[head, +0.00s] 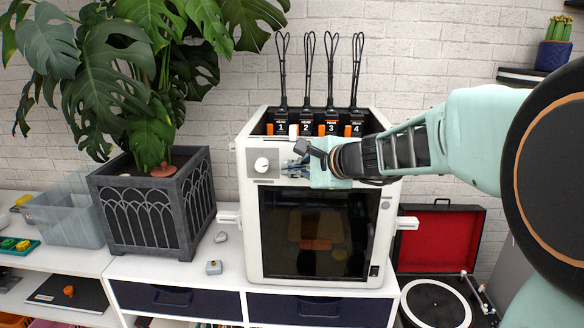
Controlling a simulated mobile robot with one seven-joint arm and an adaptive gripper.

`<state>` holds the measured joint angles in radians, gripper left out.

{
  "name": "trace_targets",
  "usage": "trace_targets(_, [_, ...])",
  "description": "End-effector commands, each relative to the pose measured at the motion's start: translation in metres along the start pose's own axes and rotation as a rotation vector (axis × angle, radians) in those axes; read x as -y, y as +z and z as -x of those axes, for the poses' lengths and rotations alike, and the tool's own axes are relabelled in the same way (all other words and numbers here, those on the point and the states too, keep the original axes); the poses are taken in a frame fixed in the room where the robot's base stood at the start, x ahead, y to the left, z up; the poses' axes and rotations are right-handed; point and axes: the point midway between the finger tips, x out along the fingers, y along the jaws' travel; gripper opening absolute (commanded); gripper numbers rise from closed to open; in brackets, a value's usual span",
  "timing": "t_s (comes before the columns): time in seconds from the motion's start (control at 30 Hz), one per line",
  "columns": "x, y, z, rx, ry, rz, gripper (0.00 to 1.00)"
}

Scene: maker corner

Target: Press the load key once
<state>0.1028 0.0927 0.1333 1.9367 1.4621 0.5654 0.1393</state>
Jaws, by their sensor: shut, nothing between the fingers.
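A white 3D printer (249,230) stands on the cabinet, with a dark front window. My gripper (312,152) is shut and empty, in front of the panel just right of the dial. Whether it touches the panel cannot be told.
Several numbered black heads (305,127) with cables stand on the printer's top. An open red-lined record player (437,240) is at right.

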Motion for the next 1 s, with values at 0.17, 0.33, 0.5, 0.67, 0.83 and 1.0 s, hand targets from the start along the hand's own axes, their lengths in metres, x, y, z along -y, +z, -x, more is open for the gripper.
trace_targets(0.17, [0.001, -0.001, -0.001, -0.001, 0.0, 0.0, 0.0])
trace_targets(0.33, [0.001, -0.001, -0.001, -0.001, -0.001, 0.0, 0.0])
trace_targets(0.5, [-0.001, 0.001, 0.002, -0.001, -0.001, 0.001, 0.0])
trace_targets(0.67, [-0.006, 0.005, 0.007, -0.001, -0.001, 0.001, 0.0])
trace_targets(0.83, [-0.008, 0.007, 0.011, 0.0, 0.0, 0.001, 0.0])
trace_targets(1.0, [-0.007, 0.007, 0.011, 0.0, 0.0, 0.0, 0.0])
